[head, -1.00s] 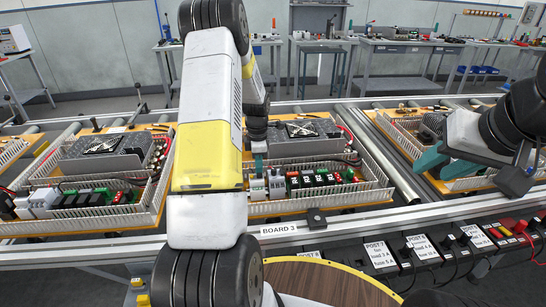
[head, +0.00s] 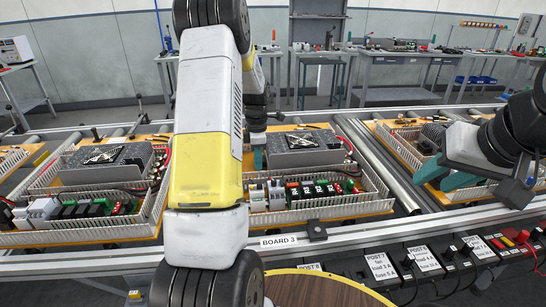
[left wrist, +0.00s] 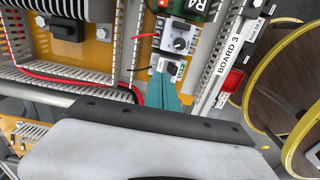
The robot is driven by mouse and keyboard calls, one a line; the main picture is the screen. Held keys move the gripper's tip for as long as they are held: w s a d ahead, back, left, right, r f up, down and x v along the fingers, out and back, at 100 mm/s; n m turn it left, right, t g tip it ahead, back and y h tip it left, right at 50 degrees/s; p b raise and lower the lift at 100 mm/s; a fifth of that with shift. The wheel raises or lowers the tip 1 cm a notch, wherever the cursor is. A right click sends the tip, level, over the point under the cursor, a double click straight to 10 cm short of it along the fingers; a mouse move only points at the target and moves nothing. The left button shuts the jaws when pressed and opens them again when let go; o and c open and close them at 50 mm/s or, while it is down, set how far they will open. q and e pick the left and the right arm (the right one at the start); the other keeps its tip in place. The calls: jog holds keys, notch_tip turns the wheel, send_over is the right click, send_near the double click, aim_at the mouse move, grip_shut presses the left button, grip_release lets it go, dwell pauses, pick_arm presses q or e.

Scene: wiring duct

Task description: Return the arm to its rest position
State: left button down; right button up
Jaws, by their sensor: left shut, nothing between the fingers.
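My left arm (head: 208,130) reaches down the middle of the head view, over the board labelled BOARD 3. My left gripper (head: 258,160) is partly hidden behind it. Its teal fingers are shut and empty, above the row of modules (head: 300,192).
White slotted ducts (head: 320,209) surround the modules, with a grey finned unit (head: 305,148) behind. Another populated board (head: 75,235) lies left of my left arm. A metal rail (head: 350,232) runs along the front, with labelled black posts (head: 425,258) below. Workbenches (head: 400,72) stand at the back.

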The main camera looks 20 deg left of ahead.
pick_arm(q)
jog(key=s+d+r+m+t, duration=0.1)
jog(key=s+d+r+m, duration=0.25)
jog(key=r, duration=0.25)
jog(key=s+d+r+m+t+h, duration=0.1)
jog(key=s+d+r+m, duration=0.1)
jog(key=s+r+m, duration=0.3)
jog(key=s+d+r+m+t, duration=0.1)
jog(key=s+d+r+m, duration=0.15)
jog(key=r, duration=0.45)
jog(key=s+d+r+m+t, duration=0.1)
jog(key=s+d+r+m, duration=0.1)
jog(key=s+m, duration=0.4)
jog(key=s+d+r+m+t+h, duration=0.1)
jog(key=s+d+m, duration=0.4)
jog(key=s, duration=0.5)
notch_tip(320, 180, up, 2)
jog(key=shift+s+r+m+t, duration=0.2)
jog(key=shift+m+t, duration=0.4)
jog(key=shift+m, duration=0.3)
